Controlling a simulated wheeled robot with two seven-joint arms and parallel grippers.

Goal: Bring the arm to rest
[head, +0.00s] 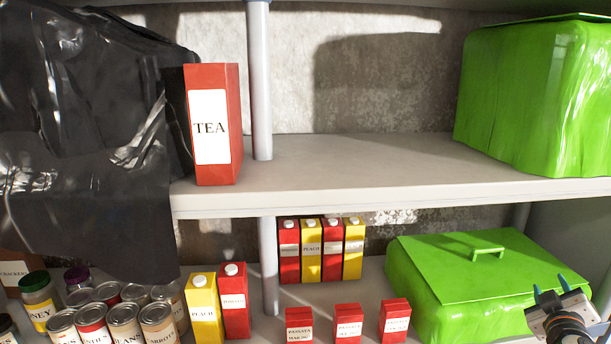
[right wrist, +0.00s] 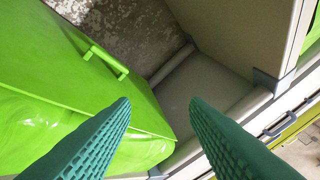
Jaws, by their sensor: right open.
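My right gripper (head: 550,290) shows at the lower right of the head view, in front of the right end of the lower shelf. In the right wrist view its two green ridged fingers (right wrist: 159,101) stand wide apart with nothing between them. A bright green covered box (head: 470,265) with a handle on top lies on the lower shelf beside the gripper. The box also shows at the left of the right wrist view (right wrist: 70,75). I cannot tell whether the gripper touches it. My left gripper is not in view.
The upper shelf (head: 360,165) holds a red tea box (head: 220,120), a black plastic sheet (head: 75,130) and another green box (head: 535,95). Cans and red and yellow cartons stand on the lower shelf. A grey post (head: 260,80) rises near the middle. The upper shelf's middle is clear.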

